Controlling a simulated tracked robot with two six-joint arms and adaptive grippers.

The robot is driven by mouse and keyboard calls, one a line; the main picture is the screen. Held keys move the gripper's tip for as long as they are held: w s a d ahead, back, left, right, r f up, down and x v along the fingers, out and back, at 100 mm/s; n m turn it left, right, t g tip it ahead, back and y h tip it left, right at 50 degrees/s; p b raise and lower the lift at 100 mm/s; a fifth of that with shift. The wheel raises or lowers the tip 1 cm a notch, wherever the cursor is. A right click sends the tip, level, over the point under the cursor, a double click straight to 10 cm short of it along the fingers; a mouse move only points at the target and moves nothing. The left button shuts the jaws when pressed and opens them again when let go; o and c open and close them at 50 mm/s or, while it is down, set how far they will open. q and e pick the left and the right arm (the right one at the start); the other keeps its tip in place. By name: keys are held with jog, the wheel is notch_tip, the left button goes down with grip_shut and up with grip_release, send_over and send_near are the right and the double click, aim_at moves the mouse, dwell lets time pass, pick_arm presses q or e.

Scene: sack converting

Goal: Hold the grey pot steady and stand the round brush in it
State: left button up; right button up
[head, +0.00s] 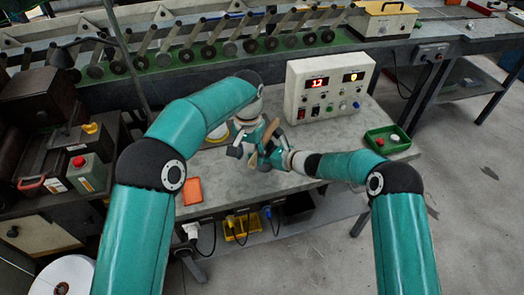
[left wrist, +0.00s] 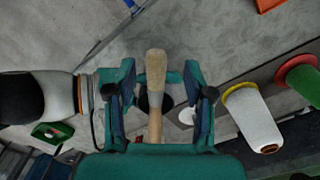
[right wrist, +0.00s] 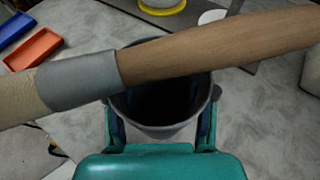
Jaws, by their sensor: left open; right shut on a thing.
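The grey pot (right wrist: 165,132) stands upright between the fingers of my right gripper (right wrist: 160,135), which is shut on it. Its dark mouth faces up in the right wrist view. The round brush (right wrist: 200,50) lies across above the mouth, roughly level, with its tan bristles left, grey ferrule and wooden handle right. In the left wrist view the brush (left wrist: 156,68) lies between the spread fingers of my left gripper (left wrist: 160,95), which is open; I cannot tell whether they touch it. In the head view the left gripper (head: 247,142) is close above the right one (head: 278,156).
A control box (head: 325,92) with red and yellow displays stands behind on the grey bench. A green tray (head: 387,152) lies to the right, and an orange tray (head: 192,191) at front left. A white spool on a yellow base (left wrist: 253,118) is near the left gripper.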

aim_at(265, 141)
pick_arm(q)
notch_tip(265, 141, up, 11)
dwell(0.4)
jog(key=shift+f, duration=0.1)
jog(key=shift+w, duration=0.1)
jog(key=c, duration=0.3)
jog(key=w+f+t, duration=0.1)
jog(key=f, duration=0.3)
jog(key=w+d+f+t+h, duration=0.1)
jog(key=w+f, duration=0.1)
jog(key=f, duration=0.3)
jog(key=w+d+f+t, duration=0.1)
jog(key=w+f+t, duration=0.1)
jog(key=f, duration=0.2)
jog(key=shift+d+f+h, duration=0.2)
jog(key=shift+f+h, duration=0.05)
jog(key=shift+h, duration=0.05)
jog(key=shift+c, duration=0.2)
